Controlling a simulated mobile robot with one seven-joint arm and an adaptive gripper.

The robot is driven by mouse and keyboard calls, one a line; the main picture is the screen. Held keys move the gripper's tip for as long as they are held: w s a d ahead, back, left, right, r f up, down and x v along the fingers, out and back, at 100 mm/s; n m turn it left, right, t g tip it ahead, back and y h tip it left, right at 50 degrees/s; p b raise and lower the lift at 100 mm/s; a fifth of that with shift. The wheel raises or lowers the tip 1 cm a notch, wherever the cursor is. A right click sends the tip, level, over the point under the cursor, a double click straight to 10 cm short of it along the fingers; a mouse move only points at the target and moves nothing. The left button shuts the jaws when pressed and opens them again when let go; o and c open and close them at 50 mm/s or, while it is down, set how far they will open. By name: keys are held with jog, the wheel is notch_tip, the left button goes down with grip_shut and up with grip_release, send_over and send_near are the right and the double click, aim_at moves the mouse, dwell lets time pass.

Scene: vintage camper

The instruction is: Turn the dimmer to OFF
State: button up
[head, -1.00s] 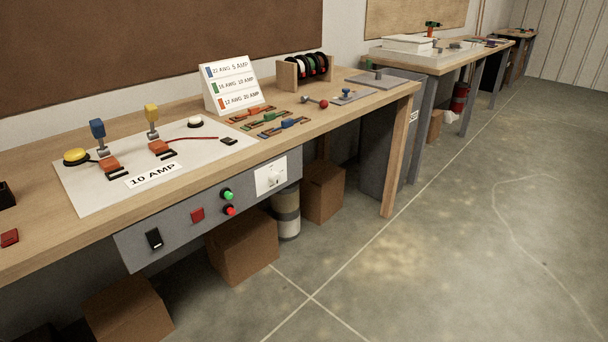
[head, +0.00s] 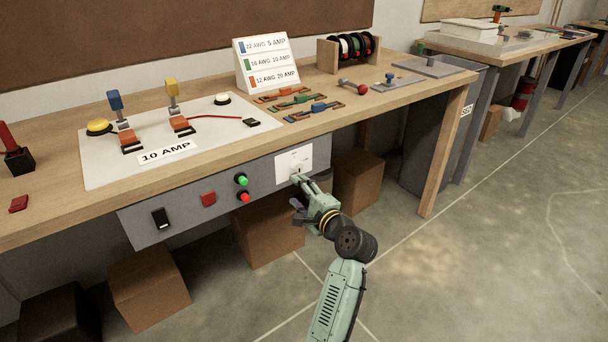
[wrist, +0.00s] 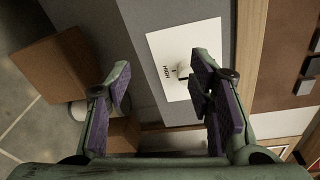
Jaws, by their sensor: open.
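The dimmer is a white plate (head: 288,158) with a pale knob on the grey front panel under the workbench edge. In the wrist view the plate (wrist: 157,48) carries the knob (wrist: 183,69) and the word HIGH beside it. The word OFF cannot be read in either view. My gripper (head: 300,181) is open in front of the lower part of the plate and partly covers the knob in the head view. In the wrist view the open fingers (wrist: 160,85) stand apart, with the knob between them in the picture, closer to the right finger. Contact cannot be told.
The same panel has a green button (head: 241,180), a red button (head: 244,197), a red square switch (head: 208,199) and a black rocker (head: 161,218) to the left. Cardboard boxes (head: 262,228) stand below. The wooden bench edge (head: 340,122) overhangs the panel. The floor at right is open.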

aim_at(299, 168)
jog(key=s+d+f+m+t+y, duration=0.15)
jog(key=d+m+t+y, duration=0.4)
jog(key=m, duration=1.15)
jog(key=shift+g+h, duration=0.55)
jog(key=shift+g, duration=0.3)
jog(key=x, duration=0.3)
jog(key=p+x, duration=0.1)
jog(key=x, duration=0.2)
jog(key=w+p+x, duration=0.1)
jog(key=x, duration=0.3)
jog(key=shift+d+f, duration=0.4)
jog(key=shift+c, duration=0.4)
jog(key=shift+n, duration=0.3)
grip_shut()
